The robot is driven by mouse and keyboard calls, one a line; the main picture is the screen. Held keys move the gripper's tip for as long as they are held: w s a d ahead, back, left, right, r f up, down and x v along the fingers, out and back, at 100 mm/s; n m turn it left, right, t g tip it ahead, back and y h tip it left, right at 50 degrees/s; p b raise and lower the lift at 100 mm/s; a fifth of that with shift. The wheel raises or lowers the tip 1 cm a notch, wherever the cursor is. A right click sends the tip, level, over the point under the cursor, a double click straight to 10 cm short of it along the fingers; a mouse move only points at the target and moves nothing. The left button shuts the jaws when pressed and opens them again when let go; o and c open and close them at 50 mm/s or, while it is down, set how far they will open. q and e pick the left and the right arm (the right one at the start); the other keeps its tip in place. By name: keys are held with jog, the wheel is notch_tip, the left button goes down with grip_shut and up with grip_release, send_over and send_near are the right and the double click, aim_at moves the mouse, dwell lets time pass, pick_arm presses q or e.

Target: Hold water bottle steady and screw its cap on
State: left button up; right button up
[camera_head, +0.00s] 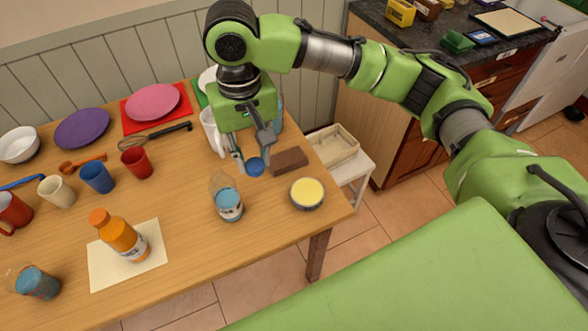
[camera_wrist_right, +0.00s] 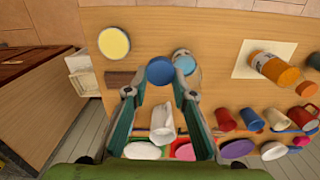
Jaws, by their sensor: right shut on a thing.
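The clear water bottle (camera_head: 227,200) with blue contents or label stands open-topped near the front edge of the wooden table. The round blue cap (camera_head: 255,166) is up and to the right of it. My right gripper (camera_head: 254,162) is shut on the cap, which also shows between the fingertips in the right wrist view (camera_wrist_right: 160,71). The cap is apart from the bottle's mouth in the head view. In the wrist view the bottle (camera_wrist_right: 183,56) is partly hidden behind the cap and a finger. My left gripper is in neither view.
A bowl with yellow contents (camera_head: 307,193) and a brown block (camera_head: 289,161) lie right of the bottle. Cups (camera_head: 97,177) and plates (camera_head: 82,129) fill the back left. A white stool (camera_head: 341,166) stands beyond the table's right end.

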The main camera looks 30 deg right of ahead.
send_near(216, 167)
jog(key=shift+r+m, duration=0.1)
jog(key=shift+m, duration=0.3)
jog(key=shift+s, duration=0.1)
jog(key=shift+f, duration=2)
